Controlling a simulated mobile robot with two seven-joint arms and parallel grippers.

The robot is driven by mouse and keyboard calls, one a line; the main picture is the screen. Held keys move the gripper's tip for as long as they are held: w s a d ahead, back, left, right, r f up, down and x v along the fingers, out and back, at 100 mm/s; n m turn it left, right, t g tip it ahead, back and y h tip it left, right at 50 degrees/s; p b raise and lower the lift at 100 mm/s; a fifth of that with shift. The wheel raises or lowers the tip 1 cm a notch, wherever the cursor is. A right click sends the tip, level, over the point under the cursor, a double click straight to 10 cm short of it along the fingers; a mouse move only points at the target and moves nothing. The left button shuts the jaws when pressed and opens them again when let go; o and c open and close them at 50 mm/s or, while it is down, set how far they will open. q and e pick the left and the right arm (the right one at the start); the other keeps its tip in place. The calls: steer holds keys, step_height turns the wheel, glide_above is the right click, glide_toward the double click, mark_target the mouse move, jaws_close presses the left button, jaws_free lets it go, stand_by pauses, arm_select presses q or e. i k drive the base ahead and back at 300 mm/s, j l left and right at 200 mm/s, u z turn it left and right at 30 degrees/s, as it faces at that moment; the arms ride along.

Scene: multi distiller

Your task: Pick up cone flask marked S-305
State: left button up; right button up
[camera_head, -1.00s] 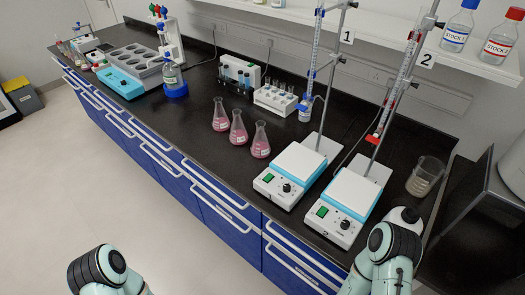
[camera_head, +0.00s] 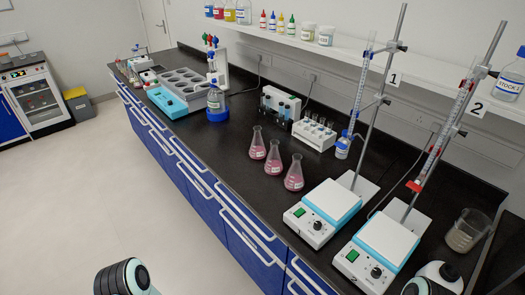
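Three cone flasks with pink liquid stand upright in a row on the black bench. They are the left flask (camera_head: 258,146), the middle flask (camera_head: 273,160) and the right flask (camera_head: 294,175). Each has a small white label, too small to read, so I cannot tell which is S-305. Part of my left arm shows at the bottom edge, left of centre, and part of my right arm shows at the bottom right. Neither gripper's fingers are in view. Nothing touches the flasks.
Two hotplate stirrers (camera_head: 325,210) (camera_head: 380,250) with burette stands are right of the flasks. A tube rack (camera_head: 314,135) and a blue-based bottle (camera_head: 217,108) stand behind and left. A beaker (camera_head: 466,232) is far right. Bench in front of the flasks is clear.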

mark_target(258, 151)
steer(key=i+j, duration=0.15)
steer(key=j, duration=0.25)
steer(key=i+j, duration=0.1)
steer(key=j, duration=0.3)
steer(key=i+j, duration=0.15)
steer(key=j, duration=0.2)
steer(key=i+j, duration=0.1)
steer(key=j, duration=0.3)
steer(key=i+j+z, duration=0.1)
steer(key=j, duration=0.3)
